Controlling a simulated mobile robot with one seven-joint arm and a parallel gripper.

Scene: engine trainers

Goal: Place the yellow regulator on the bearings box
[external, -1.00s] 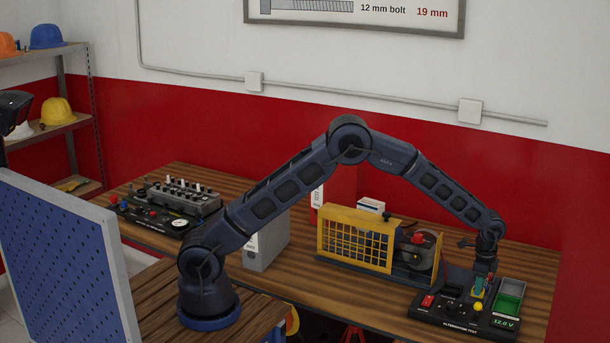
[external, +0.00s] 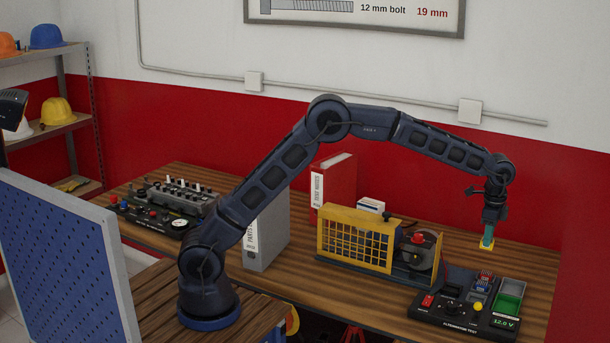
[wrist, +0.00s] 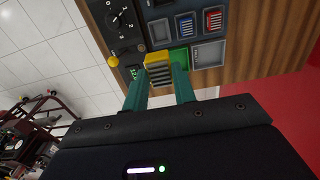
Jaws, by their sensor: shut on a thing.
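My gripper (external: 487,238) is shut on the yellow regulator (external: 487,246) and holds it in the air above the back of the alternator test panel (external: 452,324). In the wrist view the yellow regulator (wrist: 157,71) sits between the teal fingertips of my gripper (wrist: 158,80), its ribbed face showing. A small white and blue box (external: 371,205) stands behind the yellow mesh guard, far to the left of my gripper. It may be the bearings box; its label is too small to read and its lower part is hidden.
The yellow guard (external: 342,239) and the alternator (external: 418,254) stand between the panel and the small box. A red binder (external: 336,184) and a grey binder (external: 265,239) stand to the left. Red and blue regulators (external: 484,281) and a green bin (external: 510,288) are on the panel.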

